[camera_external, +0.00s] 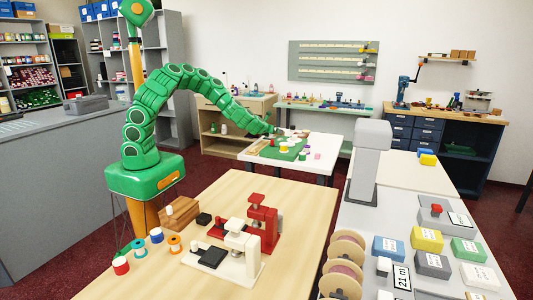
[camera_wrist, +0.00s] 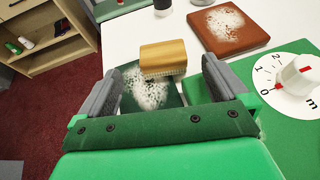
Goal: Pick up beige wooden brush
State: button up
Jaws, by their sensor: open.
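The beige wooden brush (camera_wrist: 164,56) shows in the wrist view, with a tan wooden back and pale bristles along its lower edge. It is at a dark green square (camera_wrist: 172,99) with white fluffy speckles. My gripper (camera_wrist: 160,78) is open, with one grey finger on each side of the brush and a little nearer the camera. The fingers look apart from the brush. In the external view my gripper (camera_external: 275,131) is over the far white table, and the brush is too small there to make out.
The white table (camera_external: 318,168) bears a green mat (camera_wrist: 295,135) with a white dial (camera_wrist: 287,77) close on the right. A brown speckled square (camera_wrist: 229,27) lies behind on the right. A dark bottle (camera_wrist: 162,7) stands at the back. A wooden shelf (camera_wrist: 72,43) is beyond the table's left edge.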

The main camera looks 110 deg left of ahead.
jog(key=shift+x, duration=3.75)
jog(key=shift+w+r, duration=0.2)
jog(key=c, duration=1.1)
jog(key=shift+o, duration=0.2)
